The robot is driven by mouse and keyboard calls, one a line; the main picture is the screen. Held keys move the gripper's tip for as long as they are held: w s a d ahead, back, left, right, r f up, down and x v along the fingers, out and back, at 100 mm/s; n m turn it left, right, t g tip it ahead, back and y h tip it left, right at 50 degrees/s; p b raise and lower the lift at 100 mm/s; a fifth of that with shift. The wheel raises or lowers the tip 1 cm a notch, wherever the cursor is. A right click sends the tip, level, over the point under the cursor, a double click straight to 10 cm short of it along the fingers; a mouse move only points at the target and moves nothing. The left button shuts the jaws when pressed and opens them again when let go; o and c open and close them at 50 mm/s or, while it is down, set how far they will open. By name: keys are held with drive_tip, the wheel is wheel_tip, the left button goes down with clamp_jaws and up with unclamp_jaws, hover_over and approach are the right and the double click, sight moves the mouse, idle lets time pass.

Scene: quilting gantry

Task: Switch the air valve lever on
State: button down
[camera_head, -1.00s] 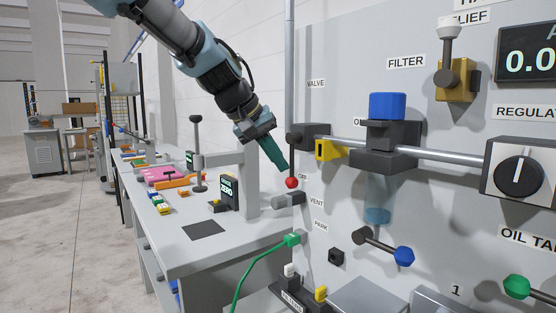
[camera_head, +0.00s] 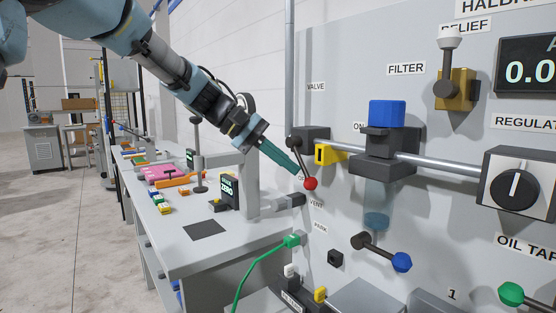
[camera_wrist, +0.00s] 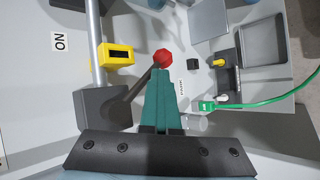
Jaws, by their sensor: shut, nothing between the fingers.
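The air valve is a dark block (camera_head: 310,137) on the grey panel under the "VALVE" label, with a lever ending in a red ball knob (camera_head: 311,183). The lever hangs down, tilted a little to the right, with the knob beside the "OFF" label. In the wrist view the red knob (camera_wrist: 163,58) is just past my fingertips, with the dark lever rod at their left. My gripper (camera_head: 301,174) has teal fingers, shut and empty, with the tips touching or very close to the knob. The "ON" label (camera_wrist: 60,42) shows in the wrist view.
A yellow piece (camera_head: 331,153) is on the pipe right of the valve. The blue-capped filter (camera_head: 387,115) is farther right. A grey vent stub (camera_head: 289,200) and green-plugged hose (camera_head: 292,240) are below. A bench (camera_head: 250,246) with small items is at left.

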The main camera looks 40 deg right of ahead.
drive_tip(key=n+g, duration=0.1)
drive_tip(key=g, duration=0.1)
drive_tip(key=s+r+n+g+p, duration=0.1)
drive_tip(key=g, duration=0.1)
drive_tip(key=s+r+n+g+h+p, duration=0.1)
drive_tip(key=g, duration=0.1)
drive_tip(key=shift+r, duration=0.15)
